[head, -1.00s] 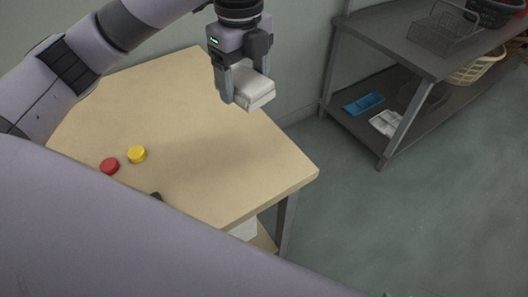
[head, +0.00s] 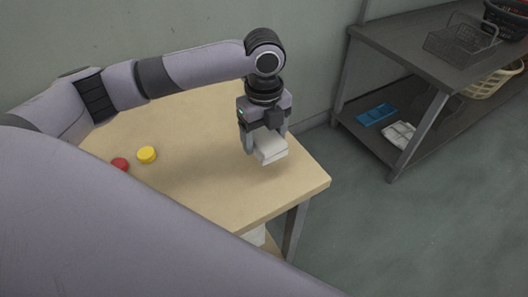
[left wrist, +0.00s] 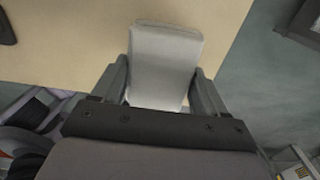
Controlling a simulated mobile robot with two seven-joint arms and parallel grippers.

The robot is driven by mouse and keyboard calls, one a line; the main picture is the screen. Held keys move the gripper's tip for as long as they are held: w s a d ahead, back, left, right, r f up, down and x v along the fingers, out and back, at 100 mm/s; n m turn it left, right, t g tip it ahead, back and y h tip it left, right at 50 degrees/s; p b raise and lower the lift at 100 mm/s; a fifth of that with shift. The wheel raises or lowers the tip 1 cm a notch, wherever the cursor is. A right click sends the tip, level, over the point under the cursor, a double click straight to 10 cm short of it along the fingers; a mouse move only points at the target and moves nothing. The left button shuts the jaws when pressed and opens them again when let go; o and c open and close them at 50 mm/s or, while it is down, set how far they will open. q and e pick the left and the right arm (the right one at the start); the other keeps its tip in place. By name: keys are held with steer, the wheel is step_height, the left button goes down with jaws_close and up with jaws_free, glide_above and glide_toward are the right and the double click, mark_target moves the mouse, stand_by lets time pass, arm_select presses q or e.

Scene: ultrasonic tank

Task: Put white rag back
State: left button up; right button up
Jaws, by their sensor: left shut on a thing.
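The white rag (head: 270,152) is a folded, flat block. My left gripper (head: 265,148) is shut on it and holds it over the right part of the wooden table (head: 225,190). Whether the rag touches the tabletop is hard to tell. In the left wrist view the rag (left wrist: 164,60) sits between the two fingers, with the table edge behind it. My right gripper is not in view.
A yellow round piece (head: 147,155) and a red one (head: 120,164) lie on the table's left. A grey shelf unit (head: 400,45) at right holds a wire basket (head: 460,42), with a blue tray (head: 377,115) and a white tray (head: 400,134) below. Open floor lies between.

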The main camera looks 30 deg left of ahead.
mark_target(264, 135)
arm_select(q)
steer(key=shift+f, duration=2.8)
steer(key=shift+f, duration=0.15)
steer(key=o, duration=1)
step_height(264, 135, up, 12)
steer(key=shift+r, duration=0.15)
